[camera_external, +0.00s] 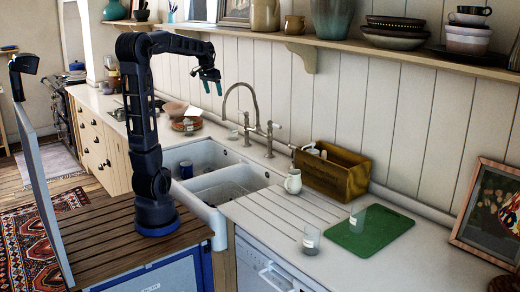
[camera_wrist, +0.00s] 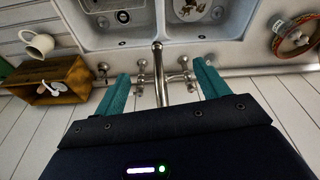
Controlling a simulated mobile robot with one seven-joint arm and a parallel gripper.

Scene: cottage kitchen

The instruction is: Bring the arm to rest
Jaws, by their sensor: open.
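My gripper (camera_external: 212,83) hangs high over the sink area in the external view, its teal fingers pointing down. It is open and empty. In the wrist view my gripper (camera_wrist: 160,88) shows its two teal fingers spread wide, with the faucet (camera_wrist: 163,70) seen between and beyond them. My arm rises from its base on the slatted wooden top and bends over at the top towards the wall. Nothing touches the fingers.
The double sink (camera_external: 215,175) lies below my gripper, with the faucet (camera_external: 254,110) behind it. A wooden box (camera_external: 335,175), a white jug (camera_external: 293,182), a green board (camera_external: 368,232) and glasses stand to the right. A shelf (camera_external: 350,45) with dishes runs along the wall.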

